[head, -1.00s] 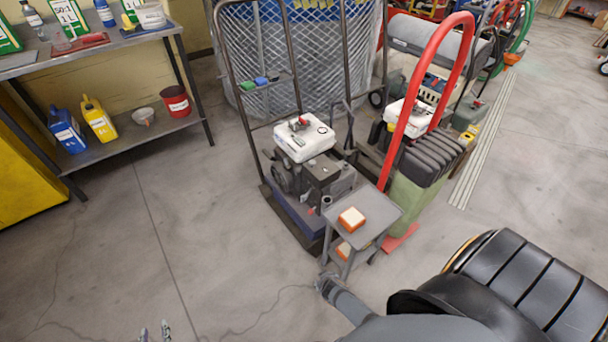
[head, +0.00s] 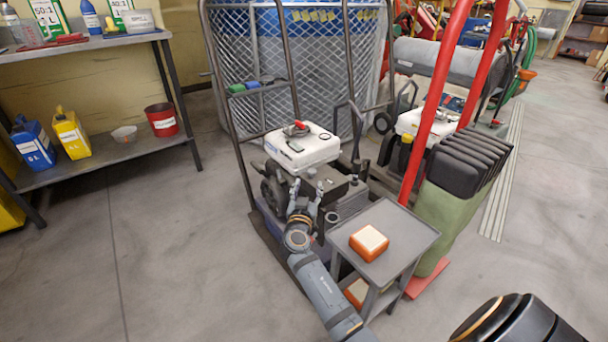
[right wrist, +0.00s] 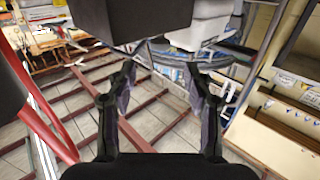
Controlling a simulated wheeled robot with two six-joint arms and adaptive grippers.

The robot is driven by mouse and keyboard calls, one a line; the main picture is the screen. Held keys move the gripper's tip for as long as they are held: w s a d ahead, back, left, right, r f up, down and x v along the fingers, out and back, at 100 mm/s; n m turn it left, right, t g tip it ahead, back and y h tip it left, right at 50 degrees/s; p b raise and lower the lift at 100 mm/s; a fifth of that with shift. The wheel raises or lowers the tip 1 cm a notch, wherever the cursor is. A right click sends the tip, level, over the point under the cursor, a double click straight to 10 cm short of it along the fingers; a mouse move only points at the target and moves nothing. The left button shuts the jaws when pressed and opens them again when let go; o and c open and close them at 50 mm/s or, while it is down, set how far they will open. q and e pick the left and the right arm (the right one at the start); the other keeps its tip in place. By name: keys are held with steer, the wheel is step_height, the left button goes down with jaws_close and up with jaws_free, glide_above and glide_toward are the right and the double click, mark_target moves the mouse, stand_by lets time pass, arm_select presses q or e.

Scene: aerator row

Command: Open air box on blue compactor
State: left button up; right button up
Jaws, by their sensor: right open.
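The compactor with a blue base (head: 268,212) stands in the middle of the head view, with a white tank (head: 302,150) on top. A dark grey box (head: 326,180), which looks like the air box, sits below the tank at the front. It seems to be the dark box at the top of the right wrist view (right wrist: 135,18). My right gripper (head: 307,190) is open and empty, pointing up just in front of the box. In the right wrist view its fingers (right wrist: 159,70) are apart below the box; contact cannot be told. My left gripper is out of view.
A small grey cart (head: 412,238) with an orange-and-white block (head: 369,240) stands close to the right of my arm. A shelf with bottles (head: 100,152) is at the left. Floor is clear at front left.

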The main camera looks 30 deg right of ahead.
mark_target(312, 173)
steer(key=b+x, duration=0.1)
steer(key=x, duration=0.8)
steer(key=shift+w+d+b, duration=0.15)
steer(key=shift+d+b, duration=0.05)
steer(key=shift+b, duration=0.15)
steer(key=shift+f, duration=0.1)
jaws_close()
